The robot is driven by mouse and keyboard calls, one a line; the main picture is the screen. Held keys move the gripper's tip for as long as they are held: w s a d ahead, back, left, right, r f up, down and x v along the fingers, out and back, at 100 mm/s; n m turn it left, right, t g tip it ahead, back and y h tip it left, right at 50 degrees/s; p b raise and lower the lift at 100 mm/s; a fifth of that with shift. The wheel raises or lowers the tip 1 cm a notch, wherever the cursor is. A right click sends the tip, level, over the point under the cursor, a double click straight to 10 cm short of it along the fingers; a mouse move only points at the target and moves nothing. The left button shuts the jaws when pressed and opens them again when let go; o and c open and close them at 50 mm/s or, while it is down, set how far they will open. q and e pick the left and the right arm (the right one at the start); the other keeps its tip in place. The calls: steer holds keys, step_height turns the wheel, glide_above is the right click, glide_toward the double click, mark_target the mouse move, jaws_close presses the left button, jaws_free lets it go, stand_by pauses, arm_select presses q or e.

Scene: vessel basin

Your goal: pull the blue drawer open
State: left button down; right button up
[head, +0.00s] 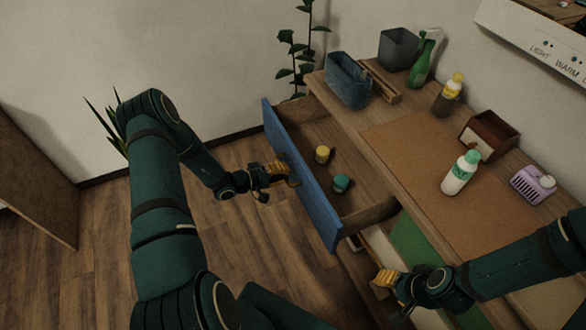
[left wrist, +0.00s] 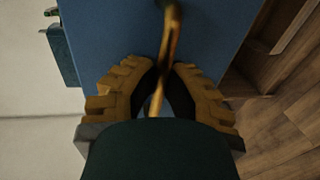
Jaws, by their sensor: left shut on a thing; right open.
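The blue drawer (head: 300,184) stands pulled out from the wooden desk, with its inside showing. A yellow item (head: 322,154) and a teal item (head: 341,183) lie in it. My left gripper (head: 281,172) is at the outer face of the blue front, shut on the drawer's handle. In the left wrist view the brass handle (left wrist: 170,45) runs between the fingers (left wrist: 158,90) against the blue front (left wrist: 115,30). My right gripper (head: 384,281) is open and empty, low beside the desk's front edge, near a lower open drawer with something green in it.
The desktop (head: 415,150) holds a white bottle (head: 461,173), a purple container (head: 533,185), a brown box (head: 490,134), a yellow-capped bottle (head: 448,94), a green spray bottle (head: 425,57) and bins. A plant (head: 297,50) stands behind. Floor (head: 240,235) left of the drawer is clear.

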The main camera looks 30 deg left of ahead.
arm_select(q)
steer(key=shift+s+a, duration=0.15)
steer(key=c, duration=1)
jaws_free()
steer(key=v, duration=1.2)
